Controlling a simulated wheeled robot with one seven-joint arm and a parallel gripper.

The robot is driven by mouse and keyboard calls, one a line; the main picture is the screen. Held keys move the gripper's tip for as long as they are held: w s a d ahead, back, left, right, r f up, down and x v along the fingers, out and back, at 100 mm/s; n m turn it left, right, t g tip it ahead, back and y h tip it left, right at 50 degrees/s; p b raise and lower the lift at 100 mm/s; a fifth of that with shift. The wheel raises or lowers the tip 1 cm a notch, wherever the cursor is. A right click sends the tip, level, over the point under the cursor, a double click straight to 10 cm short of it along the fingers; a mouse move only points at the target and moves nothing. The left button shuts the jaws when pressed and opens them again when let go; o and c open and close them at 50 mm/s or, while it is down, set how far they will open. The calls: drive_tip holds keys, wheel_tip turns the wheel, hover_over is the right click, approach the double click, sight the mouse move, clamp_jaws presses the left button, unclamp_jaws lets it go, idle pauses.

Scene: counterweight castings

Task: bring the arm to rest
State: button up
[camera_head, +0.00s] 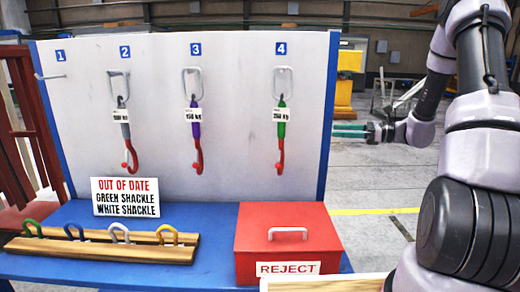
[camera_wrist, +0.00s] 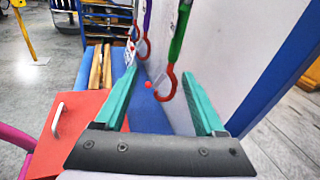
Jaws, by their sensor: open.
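My gripper (camera_head: 345,130) is beside the right edge of the white board in the head view, its teal fingers pointing left. In the wrist view its two fingers (camera_wrist: 160,74) are wide apart with nothing gripped between them. The hook of the green sling (camera_wrist: 172,80) shows in the gap between the fingers, and I cannot tell how far beyond them it is. In the head view this green sling (camera_head: 281,118) hangs at number 4. My arm (camera_head: 475,150) is raised along the right side.
The white board (camera_head: 240,90) also bears a purple sling (camera_head: 195,115) and a grey sling (camera_head: 123,115); peg 1 (camera_head: 50,76) is empty. A closed red reject box (camera_head: 287,255), a sign (camera_head: 125,197) and a wooden rack (camera_head: 100,245) with several shackles stand on the blue table (camera_head: 210,255). Floor right is open.

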drive_tip(key=s+a+r+n+g+h, duration=0.2)
drive_tip(key=s+a+r+n+h, duration=0.15)
drive_tip(key=s, duration=0.35)
drive_tip(key=s+a+r+n+g+h, duration=0.2)
drive_tip(key=s+a+r+n+g, duration=0.15)
drive_tip(key=s+n, duration=0.2)
drive_tip(key=s+d+r+n+t+h, duration=0.2)
drive_tip(key=s+r+n+t+h, duration=0.1)
drive_tip(key=s, duration=0.4)
drive_tip(key=s+d+r+n+t+h, duration=0.2)
drive_tip(key=s+r+n+t+h, duration=0.2)
drive_tip(key=s, duration=0.3)
drive_tip(key=shift+s+d+r+n+h, duration=0.35)
drive_tip(key=shift+r+n+h, duration=0.15)
drive_tip(key=shift+r+h, duration=0.2)
